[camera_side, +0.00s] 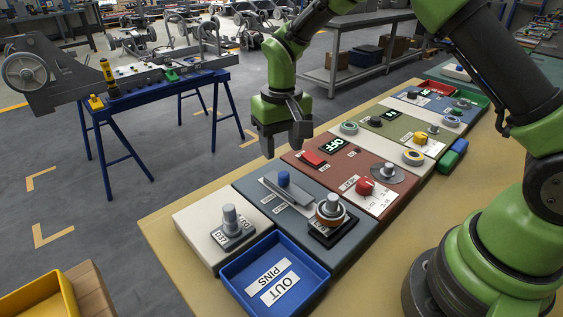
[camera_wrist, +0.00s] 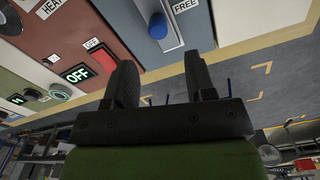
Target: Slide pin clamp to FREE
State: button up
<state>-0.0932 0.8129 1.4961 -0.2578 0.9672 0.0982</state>
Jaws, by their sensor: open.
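The slide is a pale metal track (camera_side: 300,199) with an upright blue knob (camera_side: 284,179) on the blue-grey panel. In the wrist view the blue knob (camera_wrist: 158,26) is at the top, in front of the fingers, with the track (camera_wrist: 171,40) around it. A white FREE label (camera_wrist: 184,6) lies to the knob's right in that view. My gripper (camera_side: 287,143) is open and empty, above the far edge of the panel row, apart from the knob. In the wrist view my gripper (camera_wrist: 163,82) shows its two fingers spread, with nothing between them.
A red panel with an OFF display (camera_side: 337,145), a red rocker switch (camera_side: 313,158) and a red knob (camera_side: 364,186) adjoins the slide panel. A large metal post (camera_side: 333,203) stands near the track. A blue OUT PINS tray (camera_side: 235,268) lies in front.

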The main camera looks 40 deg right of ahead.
jog(key=shift+r, duration=1.55)
notch_tip(320, 180, up, 8)
jog(key=t, duration=0.2)
send_over(282, 171)
jog(key=s, duration=0.4)
jog(key=s+r+t+y, duration=0.1)
jog(key=s+r+t, duration=0.2)
jog(key=s+r, duration=0.6)
jog(key=s+f+m+t+y, duration=0.1)
jog(key=s+t, duration=0.1)
jog(key=s, duration=0.7)
jog(key=shift+s+d+f, duration=0.25)
jog(key=shift+s+d, duration=0.05)
